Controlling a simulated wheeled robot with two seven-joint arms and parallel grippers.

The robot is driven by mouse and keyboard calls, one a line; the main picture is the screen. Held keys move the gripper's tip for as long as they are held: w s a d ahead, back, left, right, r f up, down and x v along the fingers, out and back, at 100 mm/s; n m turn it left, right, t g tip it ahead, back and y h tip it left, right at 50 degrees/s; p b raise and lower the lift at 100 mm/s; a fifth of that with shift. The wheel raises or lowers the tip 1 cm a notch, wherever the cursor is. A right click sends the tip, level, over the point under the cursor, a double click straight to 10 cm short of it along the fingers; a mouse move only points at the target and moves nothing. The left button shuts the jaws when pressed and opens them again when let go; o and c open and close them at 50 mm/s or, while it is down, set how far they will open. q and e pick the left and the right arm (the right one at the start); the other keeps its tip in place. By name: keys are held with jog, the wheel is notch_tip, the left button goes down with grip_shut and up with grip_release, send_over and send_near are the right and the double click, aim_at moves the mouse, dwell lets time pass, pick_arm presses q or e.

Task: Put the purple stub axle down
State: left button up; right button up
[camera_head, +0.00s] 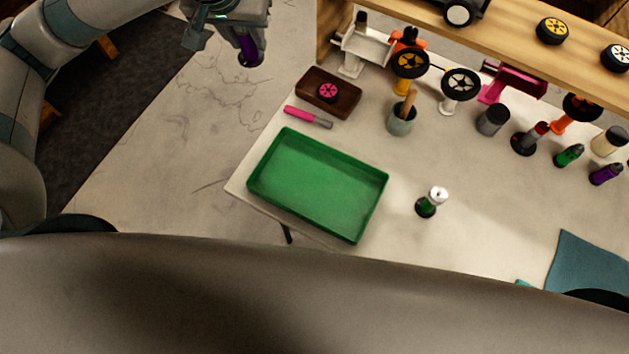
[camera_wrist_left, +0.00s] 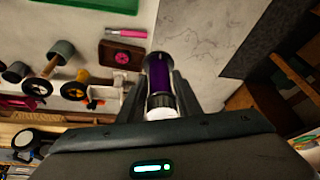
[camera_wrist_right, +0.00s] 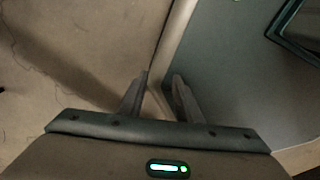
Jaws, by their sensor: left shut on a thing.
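My left gripper (camera_head: 246,42) is at the top of the head view, left of the worktable and over bare floor. It is shut on the purple stub axle (camera_head: 248,50), a short purple cylinder with dark and pale end parts. In the left wrist view the stub axle (camera_wrist_left: 160,80) sits between the two fingers, its pale end toward the palm. My right gripper (camera_wrist_right: 160,78) shows only in its own wrist view, with a gap between its fingers and nothing in it.
An empty green tray (camera_head: 382,190) is at the table's left front. A pink marker (camera_head: 308,117), a brown block (camera_head: 345,92) with a pink wheel and a grey cup (camera_head: 401,124) lie behind it. A green-and-white part (camera_head: 430,203) stands right of the tray. Wheels and stands crowd the back, beneath a wooden shelf (camera_head: 500,28).

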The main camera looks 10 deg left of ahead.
jog(key=o, duration=0.4)
jog(key=shift+d, duration=0.15)
pick_arm(q)
jog(key=shift+s+d+f, duration=0.1)
jog(key=shift+d+f, duration=0.15)
jog(key=shift+f, duration=0.05)
jog(key=s+d+f+m+g+h, duration=0.1)
jog(key=s+d+f+m+h, duration=0.1)
jog(key=s+d+f+m, duration=0.2)
jog(key=s+d+f+m+g+h+p, duration=0.1)
jog(key=s+d+f+m, duration=0.4)
jog(key=d+f+m, duration=0.5)
jog(key=d+g+h, duration=0.1)
jog(key=d, duration=0.3)
jog(key=shift+p, duration=0.3)
pick_arm(e)
jog(key=shift+r, duration=0.8)
